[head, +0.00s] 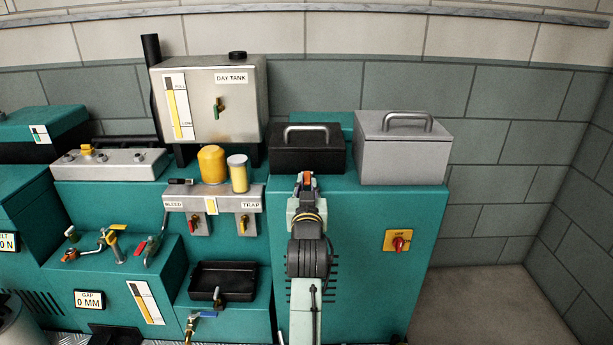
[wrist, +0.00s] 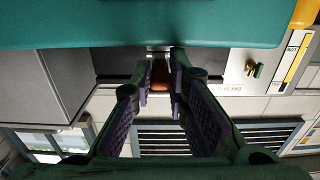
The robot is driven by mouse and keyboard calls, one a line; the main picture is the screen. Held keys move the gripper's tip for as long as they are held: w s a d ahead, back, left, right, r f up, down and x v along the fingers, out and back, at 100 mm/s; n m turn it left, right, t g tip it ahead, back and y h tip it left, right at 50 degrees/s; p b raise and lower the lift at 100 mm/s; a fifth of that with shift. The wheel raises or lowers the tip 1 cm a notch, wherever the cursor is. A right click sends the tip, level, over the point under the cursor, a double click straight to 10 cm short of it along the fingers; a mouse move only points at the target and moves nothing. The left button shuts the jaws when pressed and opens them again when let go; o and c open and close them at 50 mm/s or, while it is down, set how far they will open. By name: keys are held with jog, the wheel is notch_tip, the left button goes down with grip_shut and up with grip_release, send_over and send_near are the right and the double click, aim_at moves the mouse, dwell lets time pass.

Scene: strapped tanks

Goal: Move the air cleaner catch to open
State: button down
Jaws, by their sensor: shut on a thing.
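The air cleaner catch is a small orange-red piece (head: 307,177) at the lower front of a black box with a metal handle (head: 306,133). In the wrist view the catch (wrist: 160,76) sits between my fingertips. My gripper (head: 305,183) reaches up to the front of the black box and is shut on the catch. The fingers (wrist: 161,80) hide its sides and much of its mount. No marking for open or closed is readable at the catch.
A grey lidded box (head: 402,150) stands close on the right. The day tank (head: 230,100), a yellow filter (head: 212,163) and the bleed and trap valves (head: 243,222) are on the left. A red rotary switch (head: 399,243) is on the teal cabinet front (head: 370,280).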

aim_at(307, 180)
dwell(0.3)
jog(key=shift+w+r+p, duration=0.1)
jog(key=shift+r+p, duration=0.6)
jog(key=shift+r, duration=0.1)
jog(key=shift+w+r, duration=0.1)
jog(key=shift+r, duration=0.05)
jog(key=shift+w+r+p, duration=0.35)
jog(key=shift+r+p, duration=0.4)
jog(key=shift+r, duration=0.1)
jog(key=shift+w, duration=0.1)
